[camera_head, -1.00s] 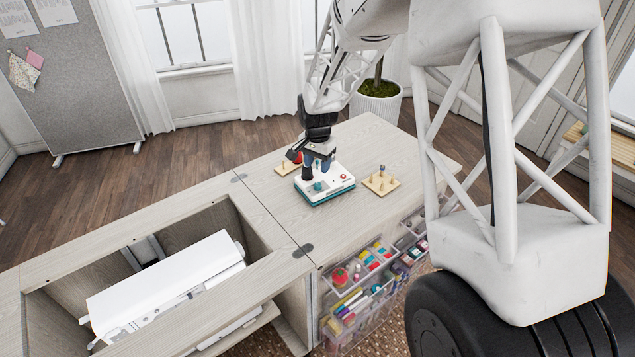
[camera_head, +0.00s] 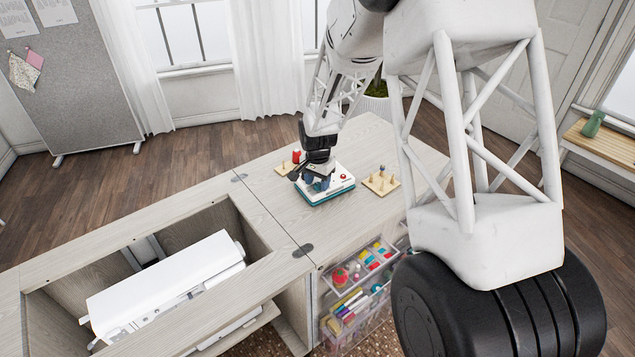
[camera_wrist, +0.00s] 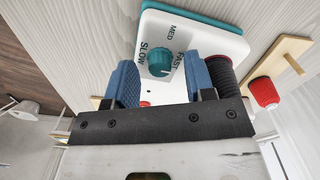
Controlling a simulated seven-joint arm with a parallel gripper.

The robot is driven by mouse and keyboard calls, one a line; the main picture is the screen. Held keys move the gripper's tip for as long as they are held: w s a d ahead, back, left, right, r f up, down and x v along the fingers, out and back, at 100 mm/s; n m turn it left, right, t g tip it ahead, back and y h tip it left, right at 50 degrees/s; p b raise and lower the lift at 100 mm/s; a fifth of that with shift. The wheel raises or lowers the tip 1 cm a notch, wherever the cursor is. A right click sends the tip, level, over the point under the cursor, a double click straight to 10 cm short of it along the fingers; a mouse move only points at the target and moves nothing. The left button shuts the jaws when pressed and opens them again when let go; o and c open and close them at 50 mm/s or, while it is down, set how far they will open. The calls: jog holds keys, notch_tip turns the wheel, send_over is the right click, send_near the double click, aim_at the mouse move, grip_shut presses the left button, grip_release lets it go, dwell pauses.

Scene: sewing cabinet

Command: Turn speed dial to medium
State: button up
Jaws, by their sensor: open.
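The control box (camera_head: 341,186) is white with a teal base and sits on the cabinet top. Its teal speed dial (camera_wrist: 154,61) shows in the wrist view, with SLOW, MED and FAST printed around it. I cannot tell clearly which label it points to. My gripper (camera_wrist: 160,78) is open, with one blue finger to each side of the dial in that picture and nothing held. Whether the fingers touch the dial cannot be told. In the head view my gripper (camera_head: 318,182) is low over the box and hides the dial.
A wooden peg board (camera_head: 381,183) stands right of the box. A red spool (camera_head: 296,156) stands behind it at the left, and also shows in the wrist view (camera_wrist: 264,92) near a dark spool (camera_wrist: 221,76). A sewing machine (camera_head: 165,285) lies in the cabinet opening.

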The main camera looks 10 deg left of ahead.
jog(key=shift+f, duration=0.25)
grip_shut()
